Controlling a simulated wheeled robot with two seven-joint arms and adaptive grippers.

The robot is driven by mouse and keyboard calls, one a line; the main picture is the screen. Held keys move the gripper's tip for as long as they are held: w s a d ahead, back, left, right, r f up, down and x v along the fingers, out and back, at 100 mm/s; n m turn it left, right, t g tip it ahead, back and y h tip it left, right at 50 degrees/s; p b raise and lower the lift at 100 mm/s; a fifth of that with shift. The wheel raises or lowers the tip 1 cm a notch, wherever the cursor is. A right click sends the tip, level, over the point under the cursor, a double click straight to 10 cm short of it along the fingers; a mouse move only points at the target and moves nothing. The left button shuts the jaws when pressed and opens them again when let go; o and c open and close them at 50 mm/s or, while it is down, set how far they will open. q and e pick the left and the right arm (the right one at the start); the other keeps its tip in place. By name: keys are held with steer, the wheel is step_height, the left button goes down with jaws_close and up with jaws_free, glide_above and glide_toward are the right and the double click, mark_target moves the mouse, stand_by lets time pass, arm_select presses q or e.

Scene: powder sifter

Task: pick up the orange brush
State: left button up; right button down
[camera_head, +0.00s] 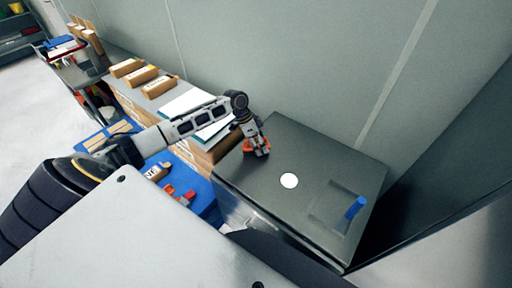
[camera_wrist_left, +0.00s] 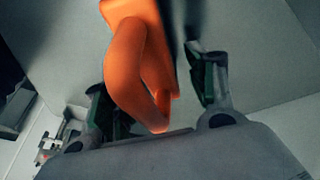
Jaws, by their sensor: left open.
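The orange brush (camera_head: 264,151) is at the left part of the dark cabinet top, mostly covered by my left gripper (camera_head: 254,139). In the left wrist view the brush's orange looped handle (camera_wrist_left: 128,62) fills the middle, and a dark part lies along its right side. The two fingers of my left gripper (camera_wrist_left: 155,85) stand apart, one on each side of the handle. I cannot tell whether either finger touches it. The brush's far end is cut off by the top of the wrist view. My right gripper is not in view.
The dark cabinet top (camera_head: 255,185) also bears a white disc (camera_head: 289,181) and a blue upright piece (camera_head: 356,207) near a square panel. To the left are cardboard boxes (camera_head: 160,84), white sheets (camera_head: 190,101) and a blue surface (camera_head: 205,190) with orange-red parts. A wall stands behind.

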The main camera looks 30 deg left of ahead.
arm_select(q)
steer(key=c, duration=1.3)
steer(key=shift+o, duration=0.2)
steer(key=shift+r, duration=0.15)
steer(key=shift+r+b, duration=0.7)
steer(key=shift+r, duration=4.2)
